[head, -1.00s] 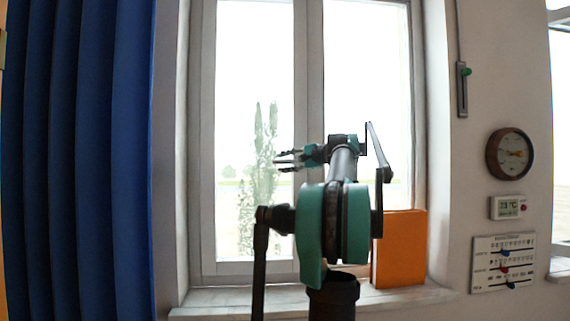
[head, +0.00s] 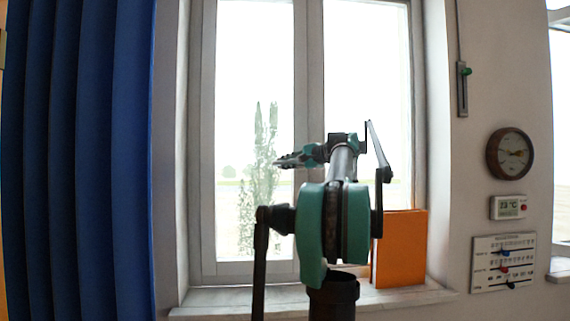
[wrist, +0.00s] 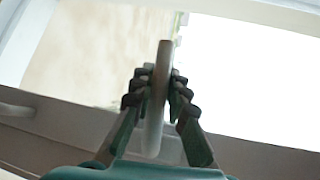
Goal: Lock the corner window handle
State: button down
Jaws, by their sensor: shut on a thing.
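The window (head: 309,90) fills the middle of the head view, with a pale frame, a central post and two bright panes. In the wrist view a slim grey-white handle (wrist: 164,58) stands nearly upright in the picture between my fingers. My gripper (wrist: 160,90) is shut on it, with finger pads touching both sides. The handle's top end sticks out past the fingertips and its lower part shows between the fingers. In the head view my gripper (head: 283,161) is in front of the left pane, left of the central post. The handle cannot be made out there.
An orange box-like thing (head: 404,250) stands on the sill (head: 225,301) at right, partly behind my arm. A blue curtain (head: 80,160) hangs at left. A round clock-like dial (head: 509,153), a small display (head: 508,207) and a slider panel (head: 503,262) are on the right wall.

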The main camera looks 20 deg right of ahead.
jog(key=shift+s+d+f+n+g+h, duration=0.3)
jog(key=shift+d+f+n+g+h, duration=0.9)
jog(key=shift+h, duration=0.8)
jog(key=shift+s+d+f+n+g+h, duration=0.35)
jog(key=shift+d+f+n+g+h, duration=0.5)
jog(key=shift+n+h, duration=0.9)
jog(key=shift+s+d+f+n+g+h, duration=0.3)
jog(key=shift+d+f+n+g+h, duration=0.75)
jog(key=shift+h, duration=1.2)
jog(key=shift+d, duration=0.15)
jog(key=c, duration=1.5)
grip_release()
jog(key=shift+f, duration=0.1)
jog(key=shift+o, duration=0.2)
jog(key=v, duration=1.2)
